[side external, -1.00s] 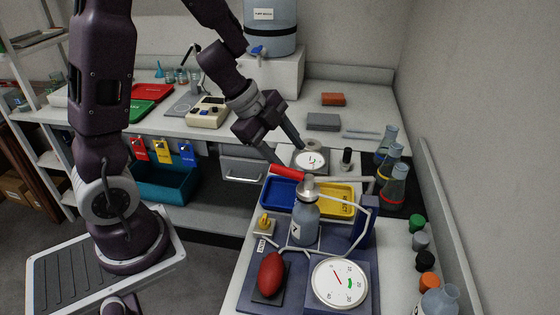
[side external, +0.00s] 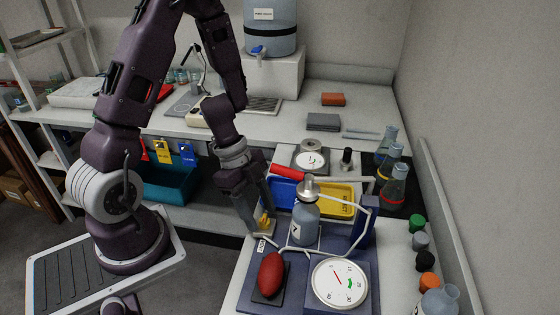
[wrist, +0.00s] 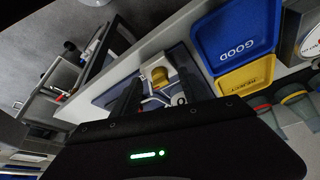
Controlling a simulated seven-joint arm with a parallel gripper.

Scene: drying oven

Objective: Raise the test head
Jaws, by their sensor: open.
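The test head (side external: 308,186) is a grey cap sitting on the mouth of an upright grey-blue bottle (side external: 305,222). A lever with a red handle (side external: 288,172) reaches over it from the post at the right. My gripper (side external: 260,222) is open and points down at a yellow knob (side external: 265,221) on a small pale block, left of the bottle. In the wrist view the yellow knob (wrist: 160,77) shows between my two fingers (wrist: 160,92); I cannot tell whether they touch it. The test head is not clearly visible there.
Flasks (side external: 394,183) and coloured caps (side external: 417,223) line the right side. Thin tubes run around the bottle.

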